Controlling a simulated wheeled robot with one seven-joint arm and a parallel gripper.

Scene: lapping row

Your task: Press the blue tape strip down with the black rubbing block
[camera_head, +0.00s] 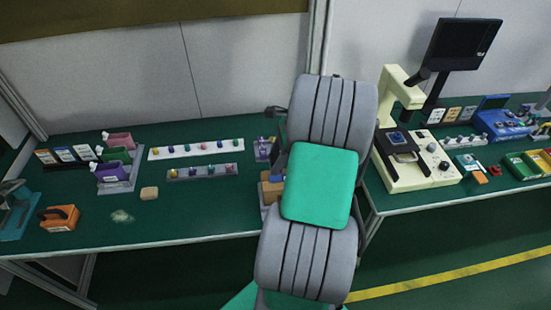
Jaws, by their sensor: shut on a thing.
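My grey ribbed arm with its green cover stands across the middle of the head view and hides part of the benches. My gripper cannot be made out; it seems to be behind the arm. I cannot make out the black rubbing block or the blue tape strip. Both may be hidden by the arm or too small to tell.
A cream machine (415,165) stands at right.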

